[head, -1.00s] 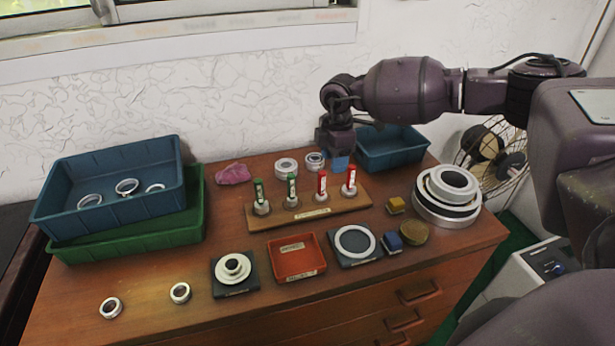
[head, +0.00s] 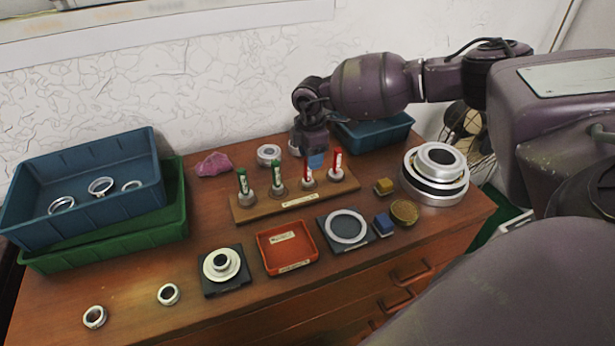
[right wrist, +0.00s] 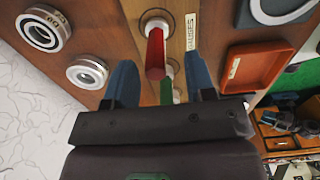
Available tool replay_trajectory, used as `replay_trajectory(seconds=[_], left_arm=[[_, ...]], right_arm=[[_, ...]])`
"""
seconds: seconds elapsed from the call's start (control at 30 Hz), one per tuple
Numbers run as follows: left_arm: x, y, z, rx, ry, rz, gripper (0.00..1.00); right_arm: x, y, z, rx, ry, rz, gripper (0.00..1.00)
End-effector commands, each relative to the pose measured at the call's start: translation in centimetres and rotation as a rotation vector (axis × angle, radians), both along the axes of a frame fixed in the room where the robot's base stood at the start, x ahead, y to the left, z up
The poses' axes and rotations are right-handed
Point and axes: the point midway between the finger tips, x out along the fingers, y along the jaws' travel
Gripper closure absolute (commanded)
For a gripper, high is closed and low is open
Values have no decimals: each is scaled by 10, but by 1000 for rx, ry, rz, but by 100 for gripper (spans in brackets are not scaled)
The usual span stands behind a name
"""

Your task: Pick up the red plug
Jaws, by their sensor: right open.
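A wooden rack (head: 297,201) holds two green plugs, the left one (head: 242,182) and the right one (head: 276,175), and two red plugs, the left one (head: 308,175) and the right one (head: 337,161), all upright in pale round bases. My right gripper (head: 316,161) is at the back of the rack, by the red plugs. In the right wrist view my open gripper (right wrist: 160,80) has its two blue fingers apart, with a red plug (right wrist: 156,52) showing in the gap ahead. I cannot tell which red plug it is. A green plug (right wrist: 166,88) shows behind. My left gripper is out of view.
Bearing rings (head: 268,155) stand behind the rack. A blue bin (head: 375,135) is at the back right, beside stacked rings (head: 437,175). An orange tray (head: 287,248) and dark square plates (head: 223,268) lie in front. Blue and green bins (head: 105,235) fill the left.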

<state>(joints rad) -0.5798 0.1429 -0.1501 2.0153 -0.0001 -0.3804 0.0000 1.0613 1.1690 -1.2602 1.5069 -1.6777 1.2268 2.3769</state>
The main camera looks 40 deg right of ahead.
Motion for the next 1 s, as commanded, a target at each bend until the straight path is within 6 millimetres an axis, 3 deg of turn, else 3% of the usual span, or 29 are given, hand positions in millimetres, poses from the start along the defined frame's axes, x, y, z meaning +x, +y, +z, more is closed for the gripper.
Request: replay_trajectory(seconds=[0.27, 0.53, 0.87, 1.0], left_arm=[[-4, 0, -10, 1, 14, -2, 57], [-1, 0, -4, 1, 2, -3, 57], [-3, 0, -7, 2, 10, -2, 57], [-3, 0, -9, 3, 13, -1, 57]], right_arm=[[5, 4, -39, 0, 4, 1, 50], [6, 4, -42, -1, 1, 0, 50], [6, 4, -42, 0, 1, 1, 99], [6, 4, -41, 0, 1, 1, 100]])
